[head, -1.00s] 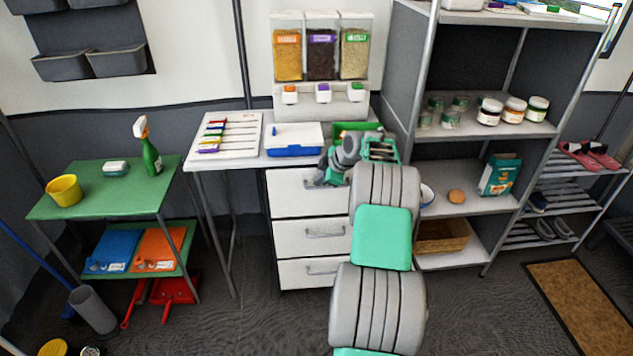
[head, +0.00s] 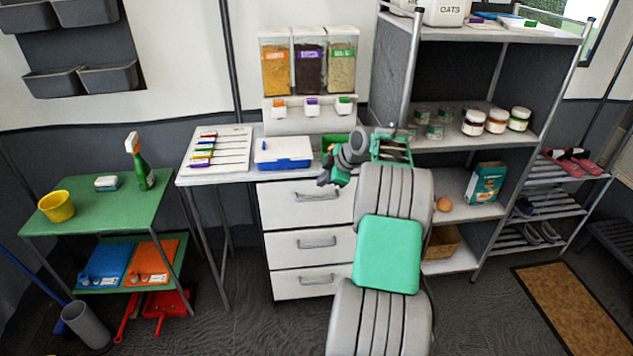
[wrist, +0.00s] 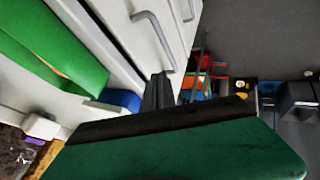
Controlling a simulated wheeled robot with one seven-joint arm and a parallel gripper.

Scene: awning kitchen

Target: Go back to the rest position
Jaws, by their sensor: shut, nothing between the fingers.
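My gripper (head: 328,178) is shut and empty in the head view, just in front of the counter edge above the white drawer unit (head: 306,204). My arm reaches up to it from the bottom of the picture. In the wrist view the dark fingers (wrist: 158,92) are together, with white drawer fronts and a handle beyond them. The green bin (head: 333,142) on the counter is partly hidden by my wrist.
A blue-and-white box (head: 283,152) and three dispensers stand on the counter (head: 215,175). A shelf unit (head: 400,67) with jars is close on the right. A green cart (head: 100,207) stands left.

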